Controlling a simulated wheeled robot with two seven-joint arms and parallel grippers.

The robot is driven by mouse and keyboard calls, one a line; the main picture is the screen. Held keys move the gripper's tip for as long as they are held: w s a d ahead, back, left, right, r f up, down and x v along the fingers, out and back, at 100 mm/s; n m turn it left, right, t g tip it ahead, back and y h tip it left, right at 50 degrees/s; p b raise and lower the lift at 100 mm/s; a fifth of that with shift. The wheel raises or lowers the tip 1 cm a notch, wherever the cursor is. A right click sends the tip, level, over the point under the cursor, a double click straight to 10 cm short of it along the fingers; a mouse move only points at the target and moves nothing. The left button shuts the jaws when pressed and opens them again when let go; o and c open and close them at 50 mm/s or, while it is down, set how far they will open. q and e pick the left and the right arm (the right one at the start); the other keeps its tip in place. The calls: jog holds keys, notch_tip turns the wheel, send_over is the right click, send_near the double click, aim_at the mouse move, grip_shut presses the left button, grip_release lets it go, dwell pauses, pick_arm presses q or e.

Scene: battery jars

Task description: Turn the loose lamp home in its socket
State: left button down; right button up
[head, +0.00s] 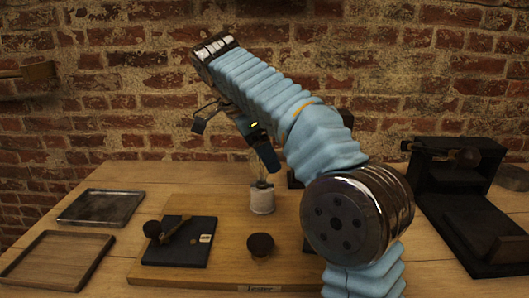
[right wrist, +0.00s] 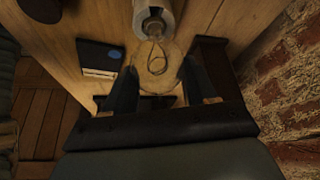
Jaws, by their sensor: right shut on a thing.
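The lamp is a clear glass bulb with a looped filament (right wrist: 157,62). It also shows in the head view (head: 262,172), standing above a pale cylindrical socket (head: 262,201) on the wooden board (head: 225,205). The socket shows at the top of the right wrist view (right wrist: 153,12). My right gripper (right wrist: 155,82) reaches over from the right, with one dark finger on each side of the bulb, and is shut on it. In the head view the arm and one finger partly cover the bulb. How deep the lamp sits in the socket cannot be told. My left gripper is not in view.
A black slab with a lever switch (head: 178,242) and a dark round knob (head: 260,243) sit on the board in front of the socket. Two shallow trays (head: 101,207) (head: 58,261) lie at left. A black apparatus (head: 460,190) stands at right. A brick wall is behind.

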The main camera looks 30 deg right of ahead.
jog(key=shift+m, duration=0.5)
jog(key=shift+s, duration=0.1)
jog(key=o, duration=1.2)
jog(key=shift+o, duration=0.2)
